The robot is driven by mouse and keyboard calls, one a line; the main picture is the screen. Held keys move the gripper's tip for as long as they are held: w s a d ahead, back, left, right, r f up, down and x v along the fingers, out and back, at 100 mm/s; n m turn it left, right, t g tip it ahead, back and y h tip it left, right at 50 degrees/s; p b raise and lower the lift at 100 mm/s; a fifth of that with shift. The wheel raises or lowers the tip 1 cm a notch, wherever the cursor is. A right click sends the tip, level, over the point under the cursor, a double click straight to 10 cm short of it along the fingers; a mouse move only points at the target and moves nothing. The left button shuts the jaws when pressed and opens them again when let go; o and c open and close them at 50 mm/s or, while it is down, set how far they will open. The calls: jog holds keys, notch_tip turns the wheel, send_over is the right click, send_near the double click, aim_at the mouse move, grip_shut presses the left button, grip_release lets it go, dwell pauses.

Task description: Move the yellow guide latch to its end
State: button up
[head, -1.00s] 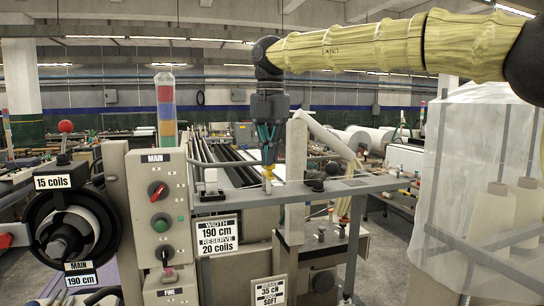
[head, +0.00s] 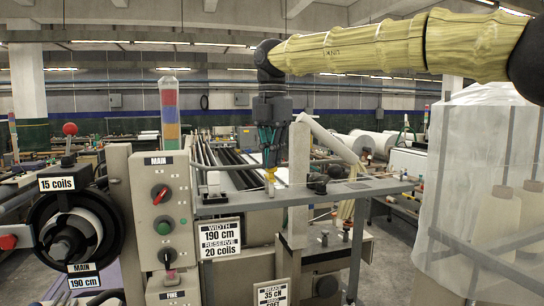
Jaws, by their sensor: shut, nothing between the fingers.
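The yellow guide latch (head: 270,175) is a small yellow piece at the grey rail, in the middle of the head view. My gripper (head: 270,167) points straight down with its fingers shut, and its tips are right at the latch. Nothing shows between the fingers. The fingertips overlap the latch in the picture, and I cannot tell whether they touch it. The grey rail (head: 345,188) runs left to right under the gripper.
A control panel (head: 164,215) with a red knob and a green button stands left of the gripper. A signal tower (head: 169,115) rises behind it. A pale upright post (head: 298,180) stands close to the gripper's right. A black coil wheel (head: 107,235) is at far left.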

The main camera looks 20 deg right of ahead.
jog(key=o, duration=0.6)
notch_tip(320, 180, down, 2)
jog(key=shift+d, duration=0.1)
jog(key=shift+w, duration=0.3)
notch_tip(320, 180, up, 12)
jog(key=shift+w, duration=0.15)
